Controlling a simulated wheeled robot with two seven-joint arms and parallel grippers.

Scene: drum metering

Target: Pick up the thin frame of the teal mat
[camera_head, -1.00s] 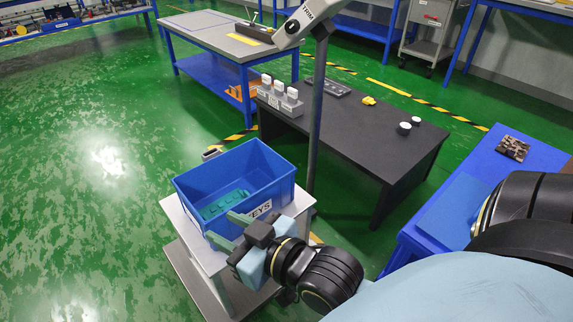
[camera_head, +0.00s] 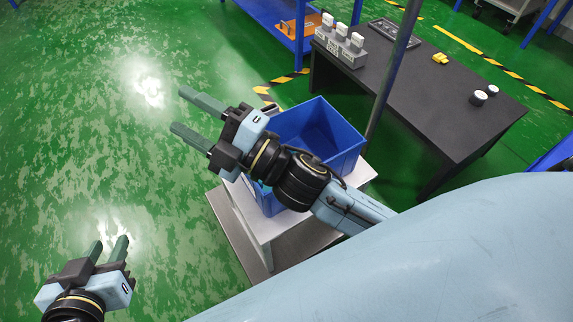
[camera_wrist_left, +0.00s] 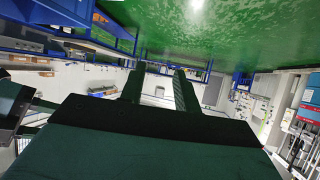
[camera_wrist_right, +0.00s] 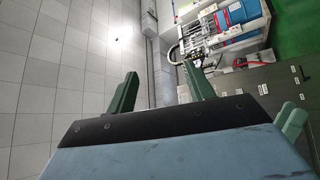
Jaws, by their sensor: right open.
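The teal mat is not visible in any view now; a teal piece lay in the blue bin one second ago. The blue bin (camera_head: 315,130) is at centre in the head view, with my right arm in front of it hiding much of its inside. My right gripper (camera_head: 176,108) is open and empty, held over the green floor left of the bin. Its fingers also show apart in the right wrist view (camera_wrist_right: 160,69). My left gripper (camera_head: 110,241) is at the lower left, fingers apart and empty, and also shows in the left wrist view (camera_wrist_left: 158,71).
The bin stands on a small white-topped stand (camera_head: 360,174). A black table (camera_head: 410,95) behind it holds a grey block with white pieces (camera_head: 340,48), a yellow piece (camera_head: 440,58) and white round pieces (camera_head: 478,98). A grey pole rises beside the bin. Open floor lies left.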

